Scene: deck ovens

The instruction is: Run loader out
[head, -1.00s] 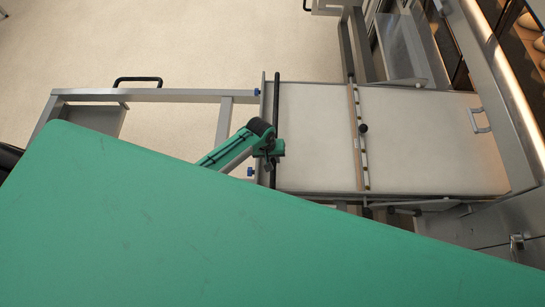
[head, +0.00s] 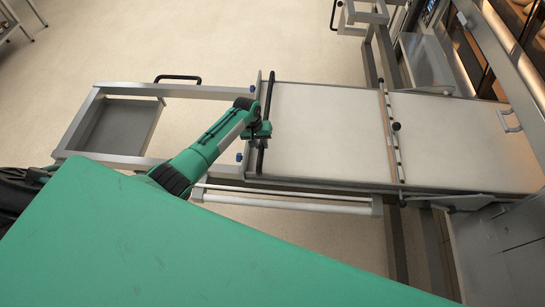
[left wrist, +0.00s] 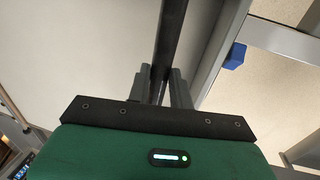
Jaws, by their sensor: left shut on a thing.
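The loader (head: 330,130) is a flat pale belt bed on a metal frame, reaching right toward the oven front. A black bar handle (head: 267,95) runs across its left end. My left gripper (head: 262,130) is shut on this handle near its lower part. In the left wrist view the two fingers (left wrist: 159,85) close around the dark bar (left wrist: 171,35). A crossbar with a black knob (head: 396,126) lies over the belt, right of the middle. The right gripper does not show.
The loader's open side frame (head: 170,90) with a grey tray (head: 117,127) extends left. A second black handle (head: 178,78) sits on that frame. Oven doors (head: 515,45) stand at the far right. The pale floor (head: 200,35) beyond is clear.

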